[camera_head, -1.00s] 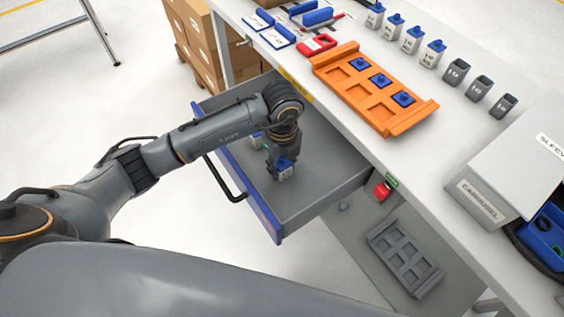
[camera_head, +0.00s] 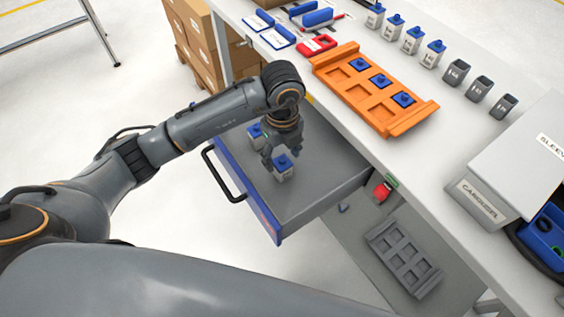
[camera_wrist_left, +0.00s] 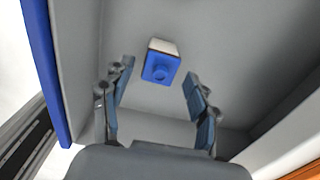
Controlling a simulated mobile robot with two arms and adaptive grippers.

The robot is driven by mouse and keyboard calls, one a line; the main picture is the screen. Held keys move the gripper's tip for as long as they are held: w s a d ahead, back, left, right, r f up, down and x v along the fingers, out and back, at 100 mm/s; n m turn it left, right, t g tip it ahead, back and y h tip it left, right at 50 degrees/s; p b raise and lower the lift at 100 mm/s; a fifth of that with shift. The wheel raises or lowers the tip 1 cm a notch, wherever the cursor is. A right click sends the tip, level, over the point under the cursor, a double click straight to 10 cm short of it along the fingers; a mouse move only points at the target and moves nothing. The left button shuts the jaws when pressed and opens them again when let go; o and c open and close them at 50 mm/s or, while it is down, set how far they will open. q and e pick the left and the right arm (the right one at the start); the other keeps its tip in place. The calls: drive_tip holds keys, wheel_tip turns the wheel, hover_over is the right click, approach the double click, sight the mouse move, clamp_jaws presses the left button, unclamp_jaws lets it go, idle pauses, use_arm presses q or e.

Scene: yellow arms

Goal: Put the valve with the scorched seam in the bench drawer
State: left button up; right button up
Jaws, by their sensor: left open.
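The bench drawer (camera_head: 320,192), grey inside with a blue front, is pulled open. My right gripper is not in view.
On the bench, an orange tray (camera_head: 430,112) holds several blue-topped pieces. A row of white-and-blue valves and dark grey pieces runs behind it. A carousel box (camera_head: 505,175) stands at right. A grey tray (camera_head: 405,262) lies below the bench.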

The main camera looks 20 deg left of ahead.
sight(282, 159)
use_arm(q)
wheel_tip(282, 159, up, 8)
drive_tip(key=shift+f, duration=0.1)
idle(0.6)
